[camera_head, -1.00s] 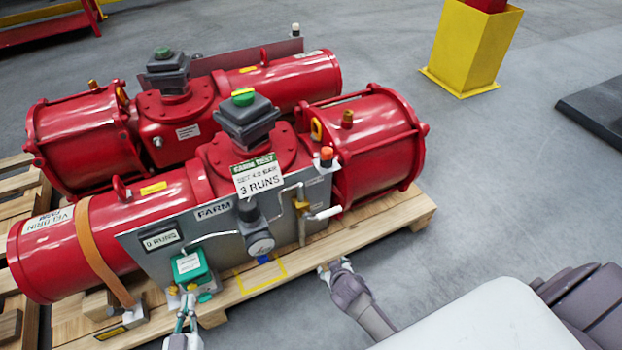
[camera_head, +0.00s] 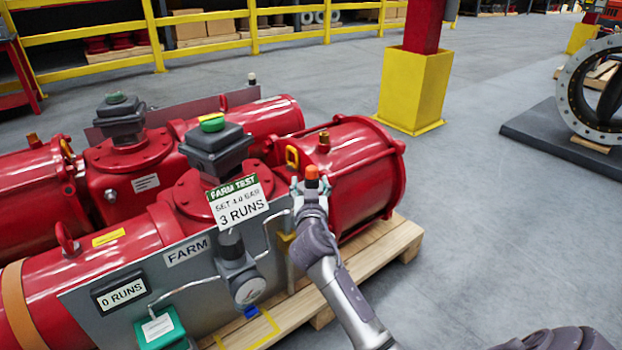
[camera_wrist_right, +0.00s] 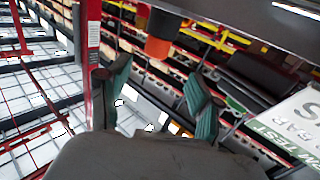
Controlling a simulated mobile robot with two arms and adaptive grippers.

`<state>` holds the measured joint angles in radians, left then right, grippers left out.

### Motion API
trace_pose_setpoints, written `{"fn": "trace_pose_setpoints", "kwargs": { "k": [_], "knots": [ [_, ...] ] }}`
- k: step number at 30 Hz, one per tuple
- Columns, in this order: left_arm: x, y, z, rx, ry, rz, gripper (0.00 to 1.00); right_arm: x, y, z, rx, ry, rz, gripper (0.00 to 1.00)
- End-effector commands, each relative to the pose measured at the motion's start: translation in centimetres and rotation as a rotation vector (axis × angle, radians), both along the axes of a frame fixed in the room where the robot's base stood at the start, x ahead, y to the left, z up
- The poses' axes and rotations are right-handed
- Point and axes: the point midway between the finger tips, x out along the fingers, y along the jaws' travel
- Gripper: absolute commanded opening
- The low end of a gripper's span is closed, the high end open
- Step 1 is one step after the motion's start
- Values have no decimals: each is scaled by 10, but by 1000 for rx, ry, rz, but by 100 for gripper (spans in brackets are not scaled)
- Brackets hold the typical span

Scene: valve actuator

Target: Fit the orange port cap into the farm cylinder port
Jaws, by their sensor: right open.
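The orange port cap (camera_head: 312,172) shows just above my right gripper (camera_head: 311,190), near the upper right corner of the FARM panel. In the right wrist view the orange cap (camera_wrist_right: 158,47) sits beyond the open fingertips, roughly between them. The right gripper (camera_wrist_right: 158,78) is open, with nothing seen between its green pads. The farm cylinder (camera_head: 365,185) is the red one at the right of the front actuator. A brass fitting (camera_head: 324,140) stands on its top. I cannot make out an open port. My left gripper is not in view.
The grey FARM panel (camera_head: 195,275) carries a gauge (camera_head: 248,289), pipes, a "3 RUNS" sign (camera_head: 240,201) and a green box (camera_head: 160,330). A second red actuator (camera_head: 130,170) lies behind. A yellow post base (camera_head: 412,90) stands behind right.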

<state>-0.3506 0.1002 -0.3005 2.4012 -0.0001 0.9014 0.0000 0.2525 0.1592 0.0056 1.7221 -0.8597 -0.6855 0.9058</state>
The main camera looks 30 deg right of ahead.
Motion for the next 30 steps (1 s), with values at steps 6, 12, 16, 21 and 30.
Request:
{"fn": "trace_pose_setpoints", "kwargs": {
  "k": [6, 12, 16, 21, 30],
  "knots": [
    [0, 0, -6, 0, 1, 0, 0, 19, -12, -1, 0, 0, 1, 65],
    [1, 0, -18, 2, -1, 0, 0, 34, -27, -9, -3, 1, 0, 65],
    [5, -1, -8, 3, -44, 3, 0, 49, -39, -10, -2, 0, 0, 65],
    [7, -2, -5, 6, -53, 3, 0, 60, -45, -10, 0, 1, 1, 65],
    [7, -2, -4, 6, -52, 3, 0, 60, -45, -9, 1, 2, 2, 50]
  ]
}}
